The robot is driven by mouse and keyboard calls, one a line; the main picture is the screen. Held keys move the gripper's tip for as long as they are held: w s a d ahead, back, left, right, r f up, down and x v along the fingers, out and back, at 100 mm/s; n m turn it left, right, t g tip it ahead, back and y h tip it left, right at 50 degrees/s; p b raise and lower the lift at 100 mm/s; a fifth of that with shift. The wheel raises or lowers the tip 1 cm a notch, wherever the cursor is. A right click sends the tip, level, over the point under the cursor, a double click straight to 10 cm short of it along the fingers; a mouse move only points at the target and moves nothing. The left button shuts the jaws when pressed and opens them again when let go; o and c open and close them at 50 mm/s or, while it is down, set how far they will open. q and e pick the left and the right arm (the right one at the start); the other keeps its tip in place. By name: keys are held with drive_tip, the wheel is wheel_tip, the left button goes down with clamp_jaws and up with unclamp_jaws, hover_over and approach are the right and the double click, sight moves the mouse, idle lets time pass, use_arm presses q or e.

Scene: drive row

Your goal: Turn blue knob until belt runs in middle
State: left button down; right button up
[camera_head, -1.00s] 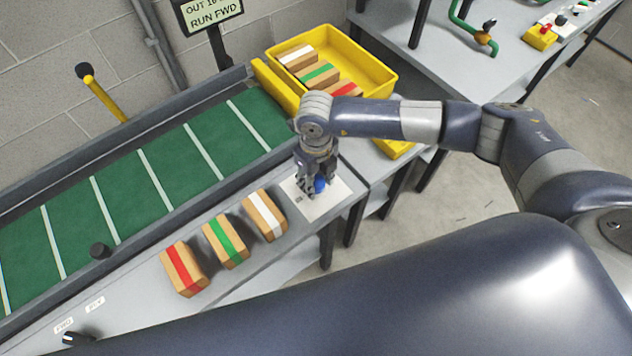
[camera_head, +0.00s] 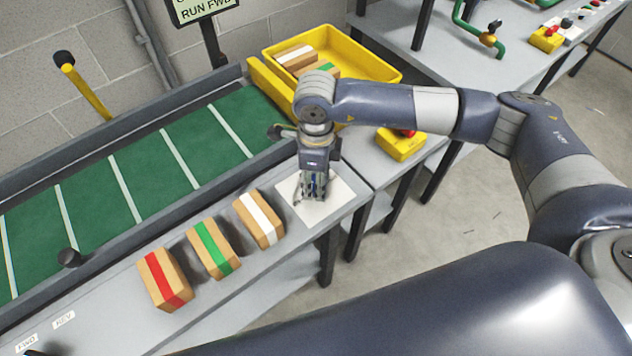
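My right gripper (camera_head: 313,190) points down over the white plate (camera_head: 330,207) at the right end of the conveyor table. Its fingers are at the blue knob (camera_head: 312,184), of which only small bits of blue show between them. The fingers cover the rest, so I cannot tell whether they grip it. The green belt (camera_head: 150,185) with white cross stripes lies between dark side rails at the left. The gap along its near edge is hard to judge. My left gripper is not in view.
Three boxes with red (camera_head: 165,279), green (camera_head: 213,249) and white (camera_head: 258,219) stripes stand on the table's front ledge. A yellow bin (camera_head: 375,85) with boxes is behind my arm. A yellow button box (camera_head: 400,145) is to the right. A sign (camera_head: 203,8) stands behind.

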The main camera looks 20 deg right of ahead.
idle(0.5)
drive_tip(key=o, duration=1.1)
drive_tip(key=shift+c, duration=0.2)
wheel_tip(320, 180, up, 12)
